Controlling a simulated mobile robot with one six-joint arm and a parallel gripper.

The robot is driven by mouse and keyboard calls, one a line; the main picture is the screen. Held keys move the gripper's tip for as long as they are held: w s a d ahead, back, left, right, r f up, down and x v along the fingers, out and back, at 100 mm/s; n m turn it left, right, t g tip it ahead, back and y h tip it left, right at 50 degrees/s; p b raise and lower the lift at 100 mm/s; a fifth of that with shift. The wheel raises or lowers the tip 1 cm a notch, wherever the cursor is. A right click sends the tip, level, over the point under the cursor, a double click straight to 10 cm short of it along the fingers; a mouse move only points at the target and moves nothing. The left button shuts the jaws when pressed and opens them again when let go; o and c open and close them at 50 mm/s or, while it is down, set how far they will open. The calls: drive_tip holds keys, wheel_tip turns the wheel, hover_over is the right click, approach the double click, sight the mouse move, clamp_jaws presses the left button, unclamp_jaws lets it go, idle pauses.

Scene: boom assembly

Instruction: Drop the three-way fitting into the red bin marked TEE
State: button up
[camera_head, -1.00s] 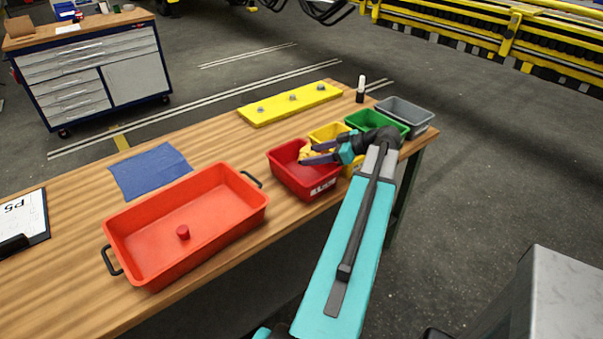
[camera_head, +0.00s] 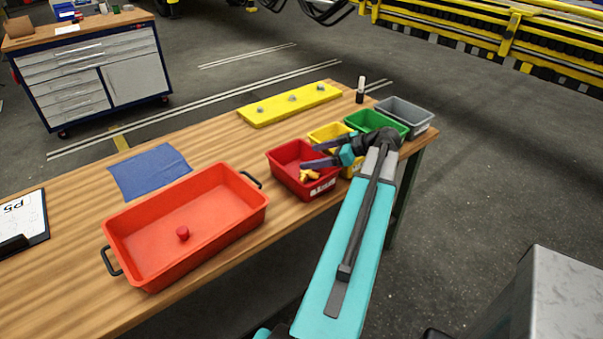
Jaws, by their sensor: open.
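The red bin (camera_head: 284,157) stands near the front edge of the workbench, first in a row of small bins. White lettering shows on its front, too small to read surely. A yellow-gold fitting (camera_head: 309,175) is inside the red bin, low by its right front side, below the fingers and apart from them as far as I can see. My gripper (camera_head: 311,155) is open above the red bin, its dark fingers pointing left. The arm comes in from the lower right and hides part of the yellow bin (camera_head: 322,133).
A green bin (camera_head: 388,118) and a grey bin (camera_head: 419,115) continue the row to the right. A large orange-red tray (camera_head: 140,270) with a small red piece (camera_head: 183,233) lies left. A yellow plate (camera_head: 270,114), dark marker-like bottle (camera_head: 360,94), blue cloth (camera_head: 150,172) and clipboard (camera_head: 38,212) are on the bench.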

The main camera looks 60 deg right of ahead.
drive_tip(key=b+v, duration=0.3)
drive_tip(key=v, duration=1)
drive_tip(key=shift+s+b, duration=0.3)
drive_tip(key=shift+b, duration=0.1)
drive_tip(key=shift+r, duration=0.1)
